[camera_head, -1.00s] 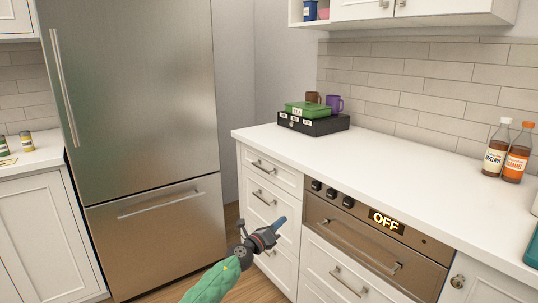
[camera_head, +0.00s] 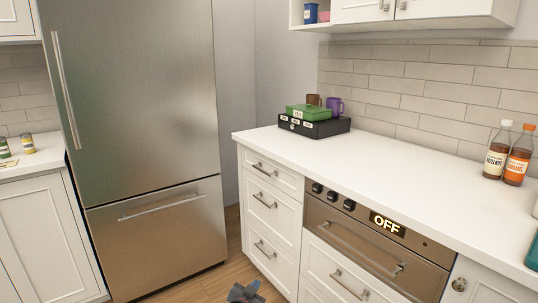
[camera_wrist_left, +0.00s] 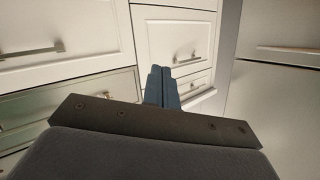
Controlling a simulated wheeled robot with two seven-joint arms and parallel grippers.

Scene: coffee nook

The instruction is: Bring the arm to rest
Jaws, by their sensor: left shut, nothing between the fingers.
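My left gripper (camera_head: 246,292) shows only at the bottom edge of the head view, low over the wooden floor in front of the white drawers. In the left wrist view its two blue-grey fingers (camera_wrist_left: 161,87) are together with nothing between them. Most of the left arm is out of the head view. My right gripper is in neither view.
White drawers (camera_head: 262,199) and an oven marked OFF (camera_head: 350,233) stand close by on the right. A steel fridge (camera_head: 140,110) is at left. The white counter (camera_head: 400,160) holds a black box (camera_head: 314,128) and syrup bottles (camera_head: 497,152). Bare floor (camera_head: 205,288) lies between.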

